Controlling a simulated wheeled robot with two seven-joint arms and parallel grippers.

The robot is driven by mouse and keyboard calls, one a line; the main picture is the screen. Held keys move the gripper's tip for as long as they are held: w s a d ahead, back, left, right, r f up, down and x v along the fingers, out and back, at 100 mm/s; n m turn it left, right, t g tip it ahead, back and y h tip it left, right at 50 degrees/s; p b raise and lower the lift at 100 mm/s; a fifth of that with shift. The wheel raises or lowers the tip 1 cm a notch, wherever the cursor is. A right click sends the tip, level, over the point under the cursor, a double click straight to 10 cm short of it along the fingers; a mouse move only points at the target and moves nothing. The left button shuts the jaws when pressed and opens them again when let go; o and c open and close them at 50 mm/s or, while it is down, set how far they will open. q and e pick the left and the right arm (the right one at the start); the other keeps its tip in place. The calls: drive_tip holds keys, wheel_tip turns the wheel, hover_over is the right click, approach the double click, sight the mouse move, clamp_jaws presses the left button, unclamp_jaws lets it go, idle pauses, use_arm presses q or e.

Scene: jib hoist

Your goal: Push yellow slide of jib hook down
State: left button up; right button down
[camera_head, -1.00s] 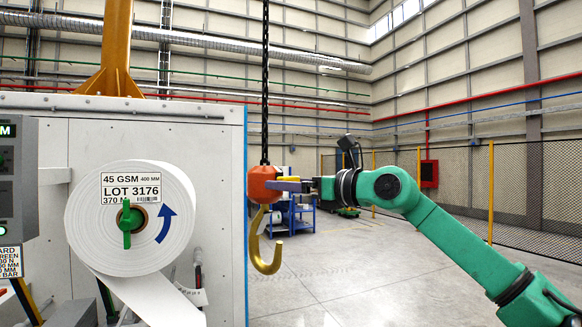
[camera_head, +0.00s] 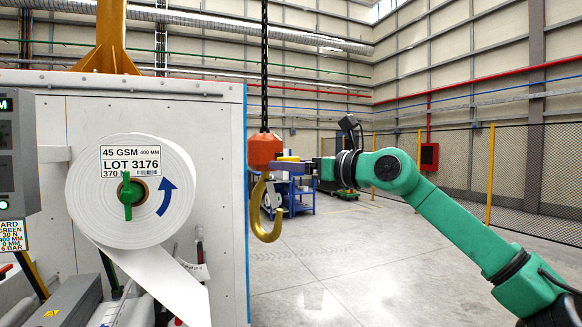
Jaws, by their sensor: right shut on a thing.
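The jib hook hangs from a dark chain, with an orange block (camera_head: 265,150) above a yellow-gold hook (camera_head: 266,228). My right gripper (camera_head: 288,166) reaches in from the right and is shut at the right side of the hook, just at and below the orange block. A small purple and yellowish part shows at its fingertips. The yellow slide cannot be told apart clearly there, and the exact contact is too small to see. My left gripper is not in view.
A white machine cabinet (camera_head: 225,130) with a large paper roll (camera_head: 85,190) stands left of the hook. A blue cart (camera_head: 303,197) stands behind the hook. A mesh fence (camera_head: 535,180) runs at the right. The floor (camera_head: 345,260) below the hook is clear.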

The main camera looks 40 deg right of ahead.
drive_tip(key=shift+f, duration=0.2)
drive_tip(key=shift+c, duration=0.2)
unclamp_jaws()
drive_tip(key=shift+o, duration=0.2)
drive_tip(key=shift+w+f, duration=0.1)
drive_tip(key=shift+w, duration=0.05)
drive_tip(key=s+d+b, duration=0.2)
drive_tip(key=s+b, duration=0.7)
drive_tip(key=s, duration=0.5)
drive_tip(key=shift+s+d, duration=0.15)
drive_tip(key=shift+d, duration=0.05)
